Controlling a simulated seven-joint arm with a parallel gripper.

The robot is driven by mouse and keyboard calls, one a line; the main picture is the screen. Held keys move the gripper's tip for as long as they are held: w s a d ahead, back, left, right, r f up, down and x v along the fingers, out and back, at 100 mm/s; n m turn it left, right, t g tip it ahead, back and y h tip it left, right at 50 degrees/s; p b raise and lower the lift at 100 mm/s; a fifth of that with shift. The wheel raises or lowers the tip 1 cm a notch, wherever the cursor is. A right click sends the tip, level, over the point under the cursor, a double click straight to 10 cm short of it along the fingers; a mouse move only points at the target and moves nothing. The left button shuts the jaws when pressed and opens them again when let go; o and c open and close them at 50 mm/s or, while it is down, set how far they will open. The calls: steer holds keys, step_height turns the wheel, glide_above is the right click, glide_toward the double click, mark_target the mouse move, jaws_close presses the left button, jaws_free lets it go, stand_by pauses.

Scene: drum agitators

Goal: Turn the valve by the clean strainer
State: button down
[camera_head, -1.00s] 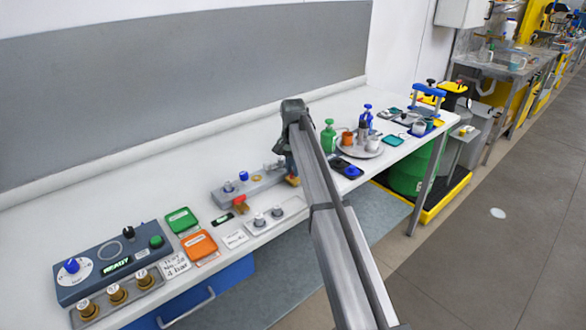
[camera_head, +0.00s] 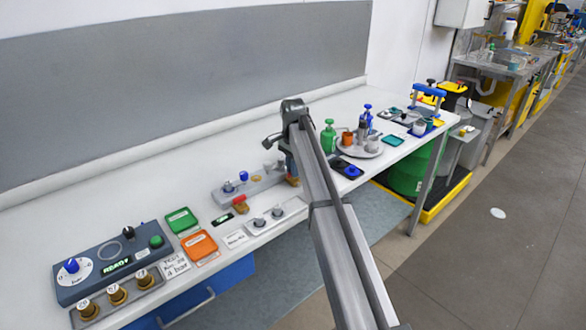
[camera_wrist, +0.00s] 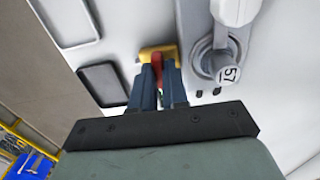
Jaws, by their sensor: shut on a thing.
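In the wrist view my gripper (camera_wrist: 159,80) is shut on the red handle (camera_wrist: 158,66) of a valve with a yellow brass body (camera_wrist: 146,53). The fingers hide part of the handle. The valve sits beside a long grey block (camera_wrist: 194,30). A round grey fitting with a white tag marked 57 (camera_wrist: 229,75) is on the block, right of my gripper. I cannot tell which strainer is clean.
A tray with two round fittings (camera_head: 277,216) lies in front of the block. A control box (camera_head: 108,262) and green (camera_head: 181,220) and orange (camera_head: 199,245) boxes are left. A green bottle (camera_head: 328,138) and round tray (camera_head: 368,150) stand right of my arm. The back of the bench is clear.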

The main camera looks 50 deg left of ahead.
stand_by(0.3)
steer(key=c, duration=1.4)
jaws_free()
steer(key=shift+r, duration=0.1)
step_height(320, 180, up, 14)
steer(key=shift+f, duration=0.15)
